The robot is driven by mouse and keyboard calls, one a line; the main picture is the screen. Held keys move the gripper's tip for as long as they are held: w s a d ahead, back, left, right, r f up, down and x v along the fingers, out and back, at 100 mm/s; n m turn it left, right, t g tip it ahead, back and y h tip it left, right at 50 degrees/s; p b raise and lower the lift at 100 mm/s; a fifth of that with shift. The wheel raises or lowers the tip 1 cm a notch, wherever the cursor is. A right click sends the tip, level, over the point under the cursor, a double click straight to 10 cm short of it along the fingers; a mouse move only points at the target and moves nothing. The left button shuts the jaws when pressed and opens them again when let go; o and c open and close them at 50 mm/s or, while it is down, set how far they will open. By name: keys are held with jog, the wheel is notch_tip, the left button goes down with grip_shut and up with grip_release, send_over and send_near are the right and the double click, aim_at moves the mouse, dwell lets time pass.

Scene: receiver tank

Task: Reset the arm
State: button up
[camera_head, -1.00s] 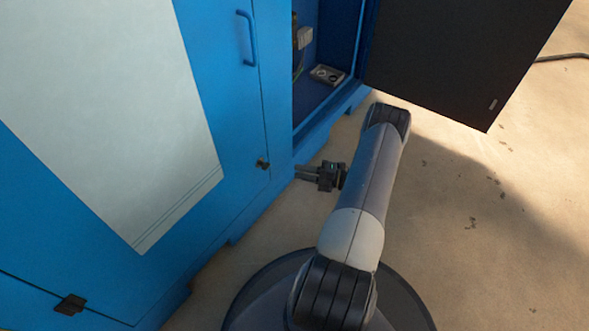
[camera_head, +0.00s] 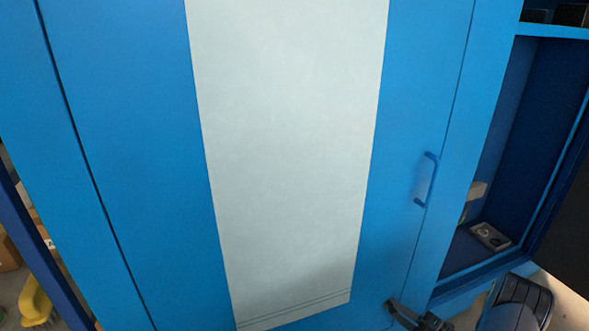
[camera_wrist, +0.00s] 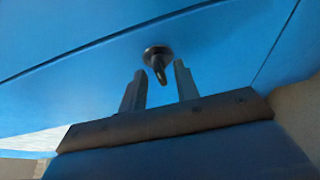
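A round black knob or latch (camera_wrist: 157,54) on the blue cabinet panel lies just beyond the fingertips, roughly in line with the gap. In the head view my gripper (camera_head: 400,311) is at the bottom edge, close to the cabinet front. My arm (camera_head: 516,303) shows only in part at the lower right, and the rest is out of frame.
The blue cabinet (camera_head: 130,150) with a pale panel (camera_head: 290,150) fills most of the head view. A blue handle (camera_head: 428,180) is on its door. An open compartment (camera_head: 535,130) at the right holds a small grey box (camera_head: 490,236). A yellow object (camera_head: 35,300) is at the lower left.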

jog(key=shift+w+a, duration=0.3)
dwell(0.4)
